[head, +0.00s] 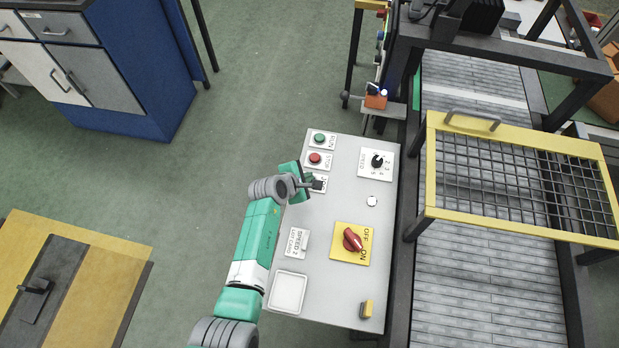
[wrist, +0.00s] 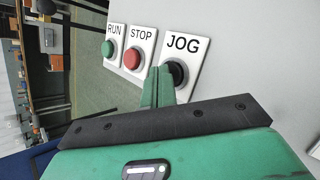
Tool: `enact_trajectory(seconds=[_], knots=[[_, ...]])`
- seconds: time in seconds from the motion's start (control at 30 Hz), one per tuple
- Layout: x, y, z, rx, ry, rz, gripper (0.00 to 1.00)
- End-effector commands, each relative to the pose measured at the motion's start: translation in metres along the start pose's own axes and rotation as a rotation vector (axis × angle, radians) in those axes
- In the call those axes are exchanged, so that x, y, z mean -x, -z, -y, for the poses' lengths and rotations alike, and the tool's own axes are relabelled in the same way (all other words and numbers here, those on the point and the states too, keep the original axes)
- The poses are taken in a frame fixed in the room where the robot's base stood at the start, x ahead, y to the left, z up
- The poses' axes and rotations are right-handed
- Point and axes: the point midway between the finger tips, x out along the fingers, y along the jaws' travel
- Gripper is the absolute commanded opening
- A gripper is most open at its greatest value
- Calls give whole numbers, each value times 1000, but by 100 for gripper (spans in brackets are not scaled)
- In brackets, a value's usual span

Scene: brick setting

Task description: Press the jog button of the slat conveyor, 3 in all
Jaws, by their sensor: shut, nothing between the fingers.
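The jog button (wrist: 178,73) is a black round button on a white plate marked JOG in the wrist view. In the head view its plate (head: 322,187) is mostly hidden by my gripper. My gripper (wrist: 158,86) is shut and empty, its green fingertips right at the left side of the jog button and overlapping it in the picture. I cannot tell whether they touch it. In the head view my gripper (head: 314,185) is over the left edge of the grey control panel (head: 335,210). The slat conveyor (head: 470,285) runs along the right, with grey slats.
The red STOP button (wrist: 132,59) and green RUN button (wrist: 108,48) sit beside JOG. The panel also has a speed knob (head: 377,161) and a red OFF-ON switch (head: 351,239). A yellow-framed mesh guard (head: 430,165) covers part of the conveyor.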

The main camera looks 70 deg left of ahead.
Motion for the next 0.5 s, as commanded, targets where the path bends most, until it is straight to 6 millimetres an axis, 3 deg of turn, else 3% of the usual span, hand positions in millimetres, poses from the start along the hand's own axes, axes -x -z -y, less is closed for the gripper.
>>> enact_trajectory(seconds=[0.5], knots=[[9, -6, -6, 0, 1, -1, 0]])
